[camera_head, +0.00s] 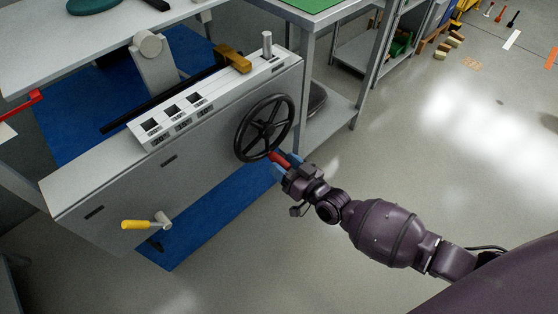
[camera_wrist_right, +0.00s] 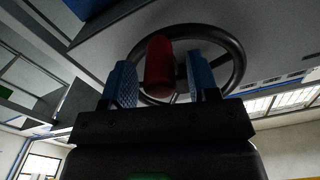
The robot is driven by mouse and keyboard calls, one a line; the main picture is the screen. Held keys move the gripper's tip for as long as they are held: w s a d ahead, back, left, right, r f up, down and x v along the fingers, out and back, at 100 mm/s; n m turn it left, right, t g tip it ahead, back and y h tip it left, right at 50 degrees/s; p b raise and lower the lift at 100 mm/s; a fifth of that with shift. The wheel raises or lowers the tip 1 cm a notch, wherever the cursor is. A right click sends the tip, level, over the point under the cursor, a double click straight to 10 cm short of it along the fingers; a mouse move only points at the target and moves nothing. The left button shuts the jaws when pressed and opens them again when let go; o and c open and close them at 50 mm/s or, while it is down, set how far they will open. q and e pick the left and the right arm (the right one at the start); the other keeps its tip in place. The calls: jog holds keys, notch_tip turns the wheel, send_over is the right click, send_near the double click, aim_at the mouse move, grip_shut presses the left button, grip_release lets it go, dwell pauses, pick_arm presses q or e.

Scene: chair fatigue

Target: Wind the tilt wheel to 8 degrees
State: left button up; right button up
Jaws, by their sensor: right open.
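The tilt wheel (camera_head: 264,128) is a black spoked handwheel on the front of a grey machine (camera_head: 120,197). A red handle (camera_head: 280,159) sticks out from its lower rim. My right gripper (camera_head: 283,166) is at this handle. In the right wrist view the wheel (camera_wrist_right: 236,62) lies behind the red handle (camera_wrist_right: 159,68), which stands between the two blue fingers of my right gripper (camera_wrist_right: 164,84). The fingers are open, with a gap on the right side of the handle. My left gripper is not in view.
A yellow-handled crank (camera_head: 137,225) sits low on the machine's front. Small display windows (camera_head: 172,111) and a brown block (camera_head: 233,59) are on its top. A grey bench with a green mat (camera_head: 309,4) stands behind.

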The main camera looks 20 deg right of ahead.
jog(key=shift+x, duration=0.95)
grip_shut()
